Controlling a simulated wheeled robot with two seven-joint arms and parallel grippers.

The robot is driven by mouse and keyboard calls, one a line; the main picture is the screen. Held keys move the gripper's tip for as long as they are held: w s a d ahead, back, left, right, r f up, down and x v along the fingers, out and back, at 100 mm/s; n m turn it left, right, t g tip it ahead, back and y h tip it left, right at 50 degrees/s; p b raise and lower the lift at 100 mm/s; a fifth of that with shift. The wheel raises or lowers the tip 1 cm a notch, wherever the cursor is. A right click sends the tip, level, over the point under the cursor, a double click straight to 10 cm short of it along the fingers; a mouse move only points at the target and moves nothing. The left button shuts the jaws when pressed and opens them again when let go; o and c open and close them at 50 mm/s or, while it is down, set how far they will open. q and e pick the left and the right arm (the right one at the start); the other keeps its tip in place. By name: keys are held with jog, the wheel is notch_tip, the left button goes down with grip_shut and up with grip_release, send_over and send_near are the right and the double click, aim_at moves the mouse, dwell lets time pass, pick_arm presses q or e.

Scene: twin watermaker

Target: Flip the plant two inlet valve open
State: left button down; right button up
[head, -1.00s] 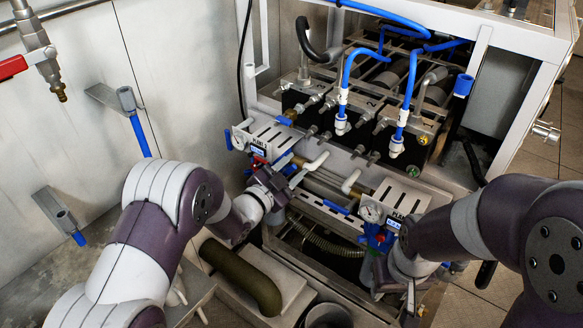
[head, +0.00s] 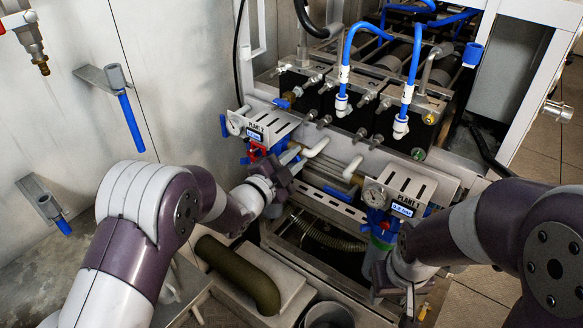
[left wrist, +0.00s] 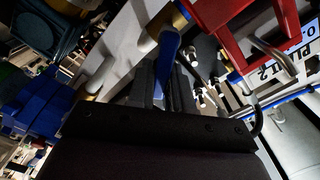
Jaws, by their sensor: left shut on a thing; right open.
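The plant two panel (head: 270,128) is a white slotted box with a gauge and a "PLANT 2" label, left of centre in the head view. A red valve part (head: 257,151) sits below it; red framing (left wrist: 232,28) also shows beside the label in the left wrist view. My left gripper (head: 291,160) is just below and right of the red part. In the left wrist view, its dark fingers (left wrist: 166,85) are shut on a blue valve handle (left wrist: 168,52). The handle's far end is partly hidden. My right gripper (head: 378,278) is open below the plant one panel (head: 400,190), its fingertips partly hidden.
White pipes (head: 316,147) and a metal rail run between the two panels. Blue hoses (head: 347,60) rise behind them. The wall closes off the left side.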

pick_arm(q)
jog(key=shift+s+d+f+m+b, duration=0.1)
jog(key=shift+f+m+b, duration=0.35)
jog(key=shift+m+b, duration=1.2)
jog(key=shift+s+d+f+m+b, duration=0.15)
jog(key=shift+f+m+b, duration=0.5)
jog(key=shift+b, duration=1.7)
jog(key=shift+d+f+m+b, duration=0.1)
jog(key=shift+f+m+b, duration=0.15)
jog(key=shift+m+b, duration=1.45)
jog(key=shift+n+b, duration=0.3)
jog(key=c, duration=1.1)
grip_release()
jog(key=shift+r, duration=0.1)
jog(key=v, duration=1.2)
jog(key=shift+s+a, duration=0.2)
jog(key=shift+s, duration=0.1)
